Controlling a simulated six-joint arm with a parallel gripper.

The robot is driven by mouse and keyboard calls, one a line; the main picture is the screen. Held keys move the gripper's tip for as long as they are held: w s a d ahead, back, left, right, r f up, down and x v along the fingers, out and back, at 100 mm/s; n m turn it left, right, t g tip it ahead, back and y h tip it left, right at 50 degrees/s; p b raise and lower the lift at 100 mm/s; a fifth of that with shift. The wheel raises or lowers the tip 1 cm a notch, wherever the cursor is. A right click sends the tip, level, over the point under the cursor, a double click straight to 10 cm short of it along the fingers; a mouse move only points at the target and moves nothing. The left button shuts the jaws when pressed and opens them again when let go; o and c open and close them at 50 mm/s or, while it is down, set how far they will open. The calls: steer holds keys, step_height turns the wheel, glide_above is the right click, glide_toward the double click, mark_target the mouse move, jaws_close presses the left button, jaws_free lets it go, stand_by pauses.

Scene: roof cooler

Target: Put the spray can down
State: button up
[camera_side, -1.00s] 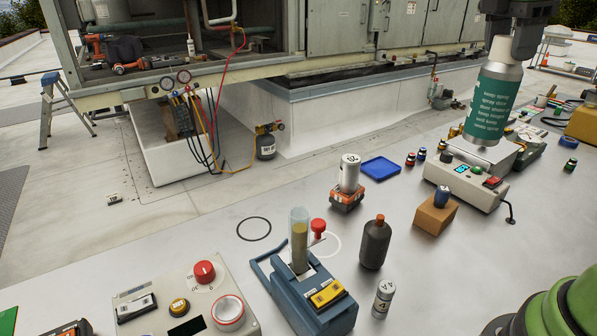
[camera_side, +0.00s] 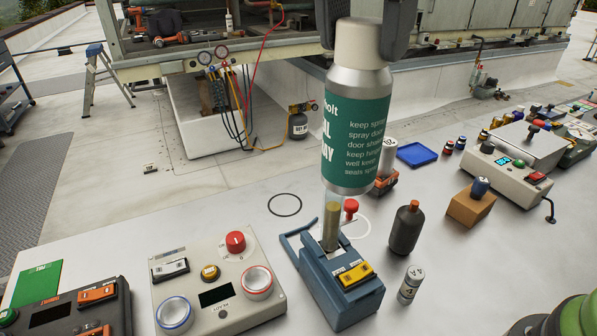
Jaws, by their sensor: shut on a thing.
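The spray can (camera_side: 355,135) is silver with a green label and a pale cap. It hangs upright in the air near the middle of the side view, in front of the far table edge. My gripper (camera_side: 362,40) is at the top of the picture, shut on the can near its cap. The can's base is well above the table (camera_side: 240,222). It covers part of the clear tube behind it and part of the white cylinder.
A blue device with a clear tube (camera_side: 340,290) stands below the can. A dark bottle (camera_side: 405,230), a small numbered cylinder (camera_side: 411,285) and a control box (camera_side: 220,285) stand nearby. A black ring (camera_side: 285,195) and a white ring mark bare table.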

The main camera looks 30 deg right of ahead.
steer(key=s+a+n, duration=0.4)
steer(key=s+a, duration=0.6)
steer(key=a, duration=0.1)
step_height(320, 180, down, 21)
steer(key=shift+a, duration=0.2)
stand_by(0.6)
steer(key=shift+f, duration=0.1)
steer(key=o, duration=1.4)
step_height(320, 180, up, 12)
steer(key=s+a, duration=0.1)
steer(key=shift+s+a, duration=0.15)
